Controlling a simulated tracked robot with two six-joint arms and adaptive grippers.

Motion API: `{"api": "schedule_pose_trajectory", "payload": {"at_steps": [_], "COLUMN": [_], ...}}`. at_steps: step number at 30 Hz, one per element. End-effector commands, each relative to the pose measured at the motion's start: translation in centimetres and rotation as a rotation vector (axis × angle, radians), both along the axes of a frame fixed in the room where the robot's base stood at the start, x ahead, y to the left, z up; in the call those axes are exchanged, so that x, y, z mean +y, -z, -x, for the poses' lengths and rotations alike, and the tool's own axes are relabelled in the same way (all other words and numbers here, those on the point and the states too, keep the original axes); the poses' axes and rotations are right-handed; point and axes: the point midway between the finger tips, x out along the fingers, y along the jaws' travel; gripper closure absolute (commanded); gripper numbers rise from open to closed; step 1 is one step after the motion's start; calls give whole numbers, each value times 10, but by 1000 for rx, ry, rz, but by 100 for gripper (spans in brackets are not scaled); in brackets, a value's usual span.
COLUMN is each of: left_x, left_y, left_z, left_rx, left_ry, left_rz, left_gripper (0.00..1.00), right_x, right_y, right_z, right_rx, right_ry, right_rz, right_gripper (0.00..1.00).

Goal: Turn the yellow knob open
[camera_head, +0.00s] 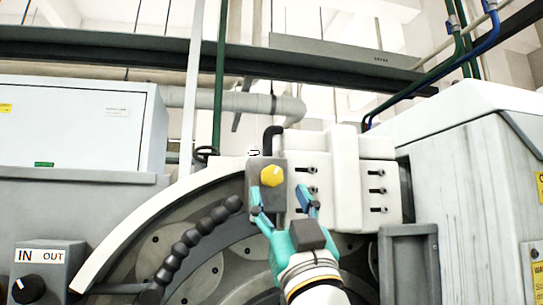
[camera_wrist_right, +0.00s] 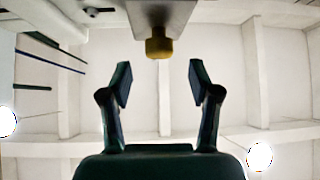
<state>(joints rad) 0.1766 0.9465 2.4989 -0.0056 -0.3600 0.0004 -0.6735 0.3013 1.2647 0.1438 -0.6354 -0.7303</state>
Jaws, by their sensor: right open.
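The yellow knob (camera_head: 271,176) sits on the front of a grey box (camera_head: 264,201) on the ring grinder. My right gripper (camera_head: 282,197) is open, with its two teal and blue fingers apart, just below the knob in the head view. In the right wrist view the knob (camera_wrist_right: 158,45) shows at the top centre, beyond and between the open fingertips (camera_wrist_right: 158,80). Nothing is between the fingers, and I see no contact with the knob. My left gripper is not in view.
A black segmented hose (camera_head: 188,246) curves up left of the gripper. A white block with black bolts (camera_head: 340,185) is right of the knob. An IN/OUT knob box (camera_head: 45,270) is at the lower left. A grey cabinet (camera_head: 465,190) stands at the right.

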Motion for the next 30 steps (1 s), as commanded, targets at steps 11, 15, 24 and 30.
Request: {"api": "schedule_pose_trajectory", "payload": {"at_steps": [11, 15, 24, 30], "left_x": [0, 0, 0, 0], "left_y": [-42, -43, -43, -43], "left_z": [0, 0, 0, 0], "left_rx": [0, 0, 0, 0], "left_ry": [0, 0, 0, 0], "left_rz": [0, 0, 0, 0], "left_gripper": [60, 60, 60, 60], "right_x": [10, 10, 10, 10], "right_y": [-41, -42, -42, -42], "right_z": [-37, -41, -41, -41], "right_rx": [1, 0, 1, 0], "right_ry": [2, 3, 4, 4], "right_rz": [-1, 0, 0, 0], "right_gripper": [38, 38, 46, 80]}}
